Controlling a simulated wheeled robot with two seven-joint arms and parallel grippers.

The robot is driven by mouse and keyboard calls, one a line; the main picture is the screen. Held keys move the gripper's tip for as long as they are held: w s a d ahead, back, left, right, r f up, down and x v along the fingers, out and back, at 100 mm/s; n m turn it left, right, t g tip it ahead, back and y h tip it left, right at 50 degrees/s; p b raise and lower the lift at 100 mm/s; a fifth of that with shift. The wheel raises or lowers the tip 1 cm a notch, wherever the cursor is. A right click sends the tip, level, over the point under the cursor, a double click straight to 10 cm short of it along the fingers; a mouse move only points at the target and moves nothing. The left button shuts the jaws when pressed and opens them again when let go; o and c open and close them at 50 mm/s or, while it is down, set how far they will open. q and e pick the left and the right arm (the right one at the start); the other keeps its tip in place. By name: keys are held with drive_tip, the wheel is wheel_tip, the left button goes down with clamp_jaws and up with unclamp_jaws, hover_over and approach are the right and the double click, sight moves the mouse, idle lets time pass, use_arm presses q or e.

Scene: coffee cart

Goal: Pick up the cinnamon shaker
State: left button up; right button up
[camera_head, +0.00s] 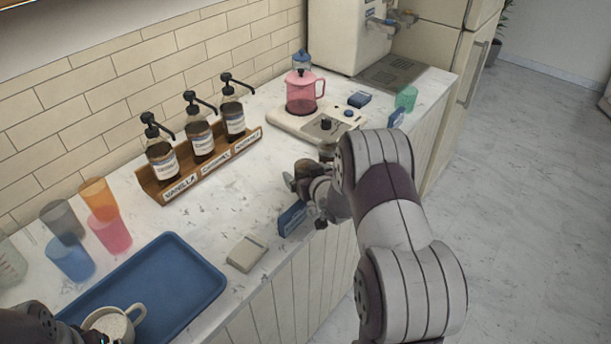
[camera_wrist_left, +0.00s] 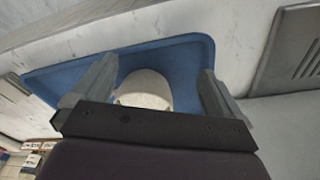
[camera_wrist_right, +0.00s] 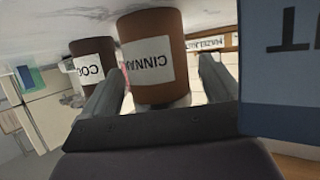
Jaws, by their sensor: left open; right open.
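The cinnamon shaker (camera_wrist_right: 155,50) is a brown cylinder with a white label reading "CINNA…". It shows upside down in the right wrist view. My right gripper (camera_wrist_right: 160,88) is open, with a finger on each side of the shaker in that view; I cannot tell whether they touch it. In the head view my right gripper (camera_head: 308,188) is low over the counter's front edge, and its hand and arm largely hide the shaker. My left gripper (camera_wrist_left: 155,82) is open above a white mug (camera_wrist_left: 146,88) on the blue tray (camera_wrist_left: 195,47).
A second brown shaker labelled "CO…" (camera_wrist_right: 92,66) stands close beside the cinnamon one. A blue sign (camera_wrist_right: 280,65) is close to the right finger. Syrup bottles (camera_head: 200,141) stand in a wooden rack (camera_head: 170,192).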

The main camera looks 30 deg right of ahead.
drive_tip(key=shift+w+d+f, duration=0.15)
drive_tip(key=c, duration=1.1)
